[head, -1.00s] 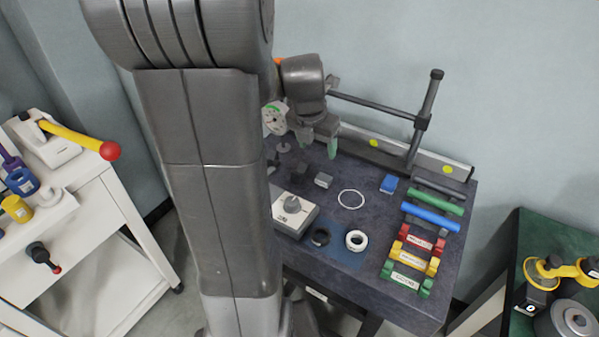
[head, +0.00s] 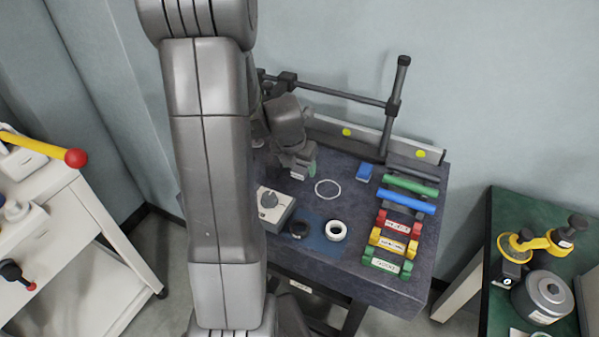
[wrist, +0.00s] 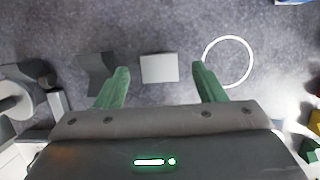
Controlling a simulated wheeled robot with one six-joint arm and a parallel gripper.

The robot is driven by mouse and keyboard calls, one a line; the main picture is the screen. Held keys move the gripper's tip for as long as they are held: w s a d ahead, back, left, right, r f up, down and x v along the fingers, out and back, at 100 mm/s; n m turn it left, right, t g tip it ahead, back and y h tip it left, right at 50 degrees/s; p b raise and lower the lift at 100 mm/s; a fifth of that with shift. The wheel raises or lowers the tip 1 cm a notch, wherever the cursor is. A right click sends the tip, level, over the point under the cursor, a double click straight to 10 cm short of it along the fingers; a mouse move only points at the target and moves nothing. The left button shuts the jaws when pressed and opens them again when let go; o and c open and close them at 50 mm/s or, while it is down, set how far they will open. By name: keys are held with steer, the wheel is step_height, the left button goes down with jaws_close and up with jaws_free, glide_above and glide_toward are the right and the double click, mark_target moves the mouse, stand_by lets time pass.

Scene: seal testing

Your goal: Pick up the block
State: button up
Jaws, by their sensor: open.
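A small light-grey block (wrist: 159,68) lies on the dark speckled table top (wrist: 200,25). In the wrist view it sits between and just ahead of the two green fingers of my gripper (wrist: 160,80), with a gap on each side. My gripper is open and holds nothing. In the head view my gripper (head: 303,164) is low over the table and the grey block (head: 298,174) shows at its fingertips, partly hidden. A blue block (head: 364,172) lies farther right.
A white ring (head: 328,189) lies close to the right of the grey block. A grey box with a knob (head: 272,205), a dark ring (head: 299,229) and a white ring (head: 336,231) are nearer. Coloured bars and labelled blocks (head: 391,246) line the right side. A rail (head: 370,140) runs behind.

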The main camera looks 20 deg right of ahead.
steer(key=shift+w+d+f, duration=0.15)
steer(key=shift+w+f, duration=0.05)
steer(key=shift+f, duration=0.5)
steer(key=shift+c, duration=0.2)
steer(key=c, duration=1.2)
steer(key=shift+o, duration=0.2)
steer(key=shift+r, duration=0.1)
